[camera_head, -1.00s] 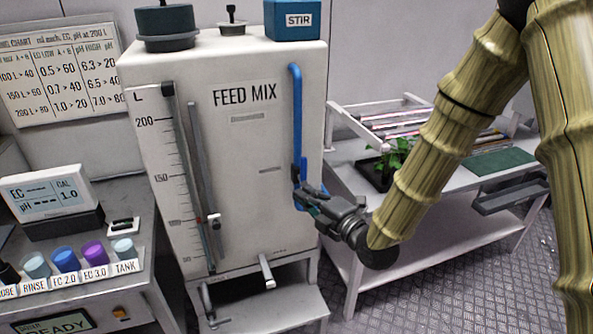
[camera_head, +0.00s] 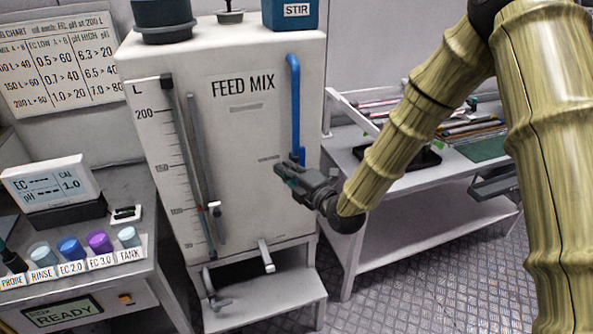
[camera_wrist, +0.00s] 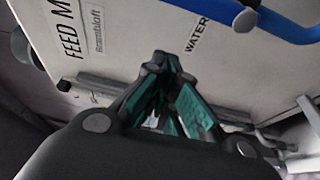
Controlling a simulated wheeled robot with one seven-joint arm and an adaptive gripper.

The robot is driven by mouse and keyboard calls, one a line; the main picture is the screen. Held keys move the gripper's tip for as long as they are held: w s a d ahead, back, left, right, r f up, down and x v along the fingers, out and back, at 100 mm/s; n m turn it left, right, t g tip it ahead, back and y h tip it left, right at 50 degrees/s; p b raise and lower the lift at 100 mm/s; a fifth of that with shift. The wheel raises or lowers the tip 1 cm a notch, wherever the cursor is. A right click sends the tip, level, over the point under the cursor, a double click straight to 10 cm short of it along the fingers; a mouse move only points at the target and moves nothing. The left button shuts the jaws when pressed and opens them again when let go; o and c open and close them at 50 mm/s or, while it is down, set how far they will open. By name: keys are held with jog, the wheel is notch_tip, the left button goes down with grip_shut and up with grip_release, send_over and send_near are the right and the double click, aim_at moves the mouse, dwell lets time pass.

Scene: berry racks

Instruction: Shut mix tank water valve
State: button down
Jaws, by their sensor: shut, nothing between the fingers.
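The white FEED MIX tank (camera_head: 262,130) stands in the middle of the head view. A blue water pipe (camera_head: 294,95) runs down its right front; its lower end is hidden behind my gripper (camera_head: 284,172). In the wrist view, the blue pipe (camera_wrist: 290,30) crosses the top right beside a WATER label (camera_wrist: 197,33). A blue round part with a grey knob (camera_wrist: 246,14) sits there, partly cut off; I cannot tell the valve's position. My gripper (camera_wrist: 168,68) is shut and empty in front of the tank face, with the blue part above its tips in that view.
A level gauge (camera_head: 182,160) and a grey rod are on the tank's left face. A pale outlet (camera_head: 266,256) juts out low in front. At left is a bench with cups (camera_head: 70,247) and a meter (camera_head: 50,190). A white bench (camera_head: 400,190) stands behind my arm at right.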

aim_at(300, 159)
jog(key=w+d+p, duration=0.2)
jog(key=w+p, duration=0.1)
jog(key=shift+w+d, duration=0.1)
jog(key=shift+d, duration=0.05)
jog(key=shift+d, duration=0.1)
dwell(0.4)
jog(key=shift+b, duration=0.6)
